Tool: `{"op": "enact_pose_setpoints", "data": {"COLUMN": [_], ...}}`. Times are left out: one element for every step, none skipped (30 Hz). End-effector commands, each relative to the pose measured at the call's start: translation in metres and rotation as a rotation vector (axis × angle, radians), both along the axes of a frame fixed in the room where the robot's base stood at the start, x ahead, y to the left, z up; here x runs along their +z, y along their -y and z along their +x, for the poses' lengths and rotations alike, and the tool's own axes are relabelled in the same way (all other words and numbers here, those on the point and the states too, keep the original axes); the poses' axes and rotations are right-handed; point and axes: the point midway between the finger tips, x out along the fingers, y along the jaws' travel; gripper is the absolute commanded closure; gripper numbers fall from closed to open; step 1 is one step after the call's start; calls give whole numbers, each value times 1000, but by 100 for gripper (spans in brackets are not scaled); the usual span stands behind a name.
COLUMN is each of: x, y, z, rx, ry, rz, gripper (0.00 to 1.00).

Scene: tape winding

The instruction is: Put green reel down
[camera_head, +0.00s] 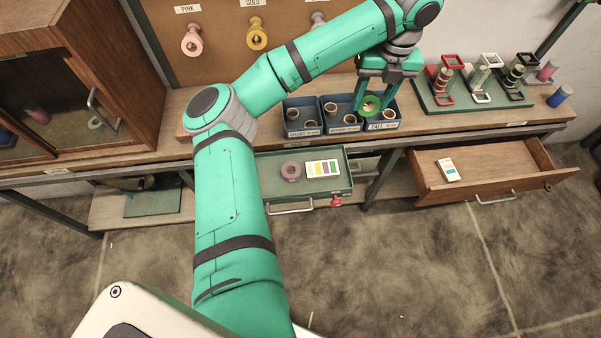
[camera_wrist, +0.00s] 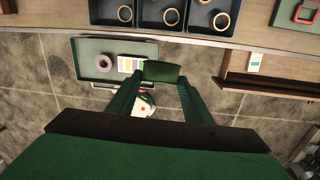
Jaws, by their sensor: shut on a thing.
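The green reel (camera_head: 370,104) is held upright between the fingertips of my gripper (camera_head: 371,97), with its round hole facing the head view. In the wrist view the same reel (camera_wrist: 161,72) shows edge-on between the two fingers. My gripper is shut on it. In the head view it hangs in front of the middle and right blue bins, partly covering them. In the wrist view the reel appears in front of the bench edge, near the pulled-out green tray (camera_wrist: 85,75). I cannot tell its exact height.
Three labelled blue bins (camera_head: 302,131) hold brown rings. The open green tray carries a mauve reel (camera_head: 291,171) and a colour card (camera_head: 322,168). An open wooden drawer (camera_head: 500,180) holds a card (camera_head: 448,169). A green board (camera_head: 470,106) with stands is right; a cabinet (camera_head: 75,90) left.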

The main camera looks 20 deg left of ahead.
Motion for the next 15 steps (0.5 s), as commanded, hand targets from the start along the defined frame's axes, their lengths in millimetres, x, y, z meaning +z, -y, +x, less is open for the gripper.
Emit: {"op": "enact_pose_setpoints", "data": {"x": [5,7,10,12,14,16,17,19,21,22,23,24,25,25,26], "y": [-1,-1,-1,-1,-1,-2,-4,-5,-7,-9,-11,-15,-17,-21,-24], "z": [-2,-3,-6,-8,-10,-13,-16,-19,-22,-25,-28,-32,-36,-39,-45], "rx": [44,73,115,150,184,234,273,312,368,413,456,519,567,618,686], "ry": [-19,-32,-52,-67,-82,-102,-117,-132,-152,-165,-180,-198,-212,-223,-240], "rz": [-8,-17,-31,-43,-55,-73,-89,-105,-129,-148,-168,-196,-220,-245,-283], "gripper": [79,79,79,79,79,79,79,79,79,79,79,79,79,79,79]}}
